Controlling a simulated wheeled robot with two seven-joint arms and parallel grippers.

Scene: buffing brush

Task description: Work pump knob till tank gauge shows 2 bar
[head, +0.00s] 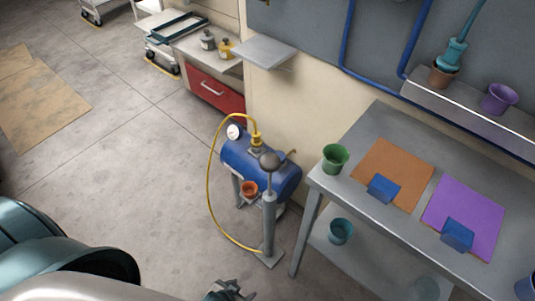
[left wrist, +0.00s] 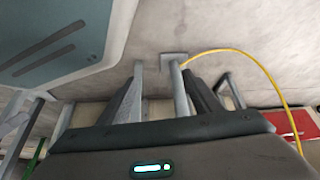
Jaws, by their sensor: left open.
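The pump (head: 269,222) stands upright on the floor, a grey post with a dark round knob (head: 270,161) on top. Behind it is the blue tank (head: 236,152) on legs, with a white round gauge (head: 234,131) at its left end; its reading is too small to tell. A yellow hose (head: 210,185) loops from the tank top to the pump base. My left gripper (head: 228,289) is open at the bottom edge, in front of and below the pump in the picture. In the left wrist view the pump post (left wrist: 179,88) shows beyond the open fingers; the knob is not seen there. My right gripper is not in view.
A grey table (head: 385,130) stands right of the pump, with a green cup (head: 335,158), orange mat (head: 393,172) and purple mat (head: 470,213). A small orange pot (head: 249,188) is by the tank. A red drawer (head: 215,90) is behind.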

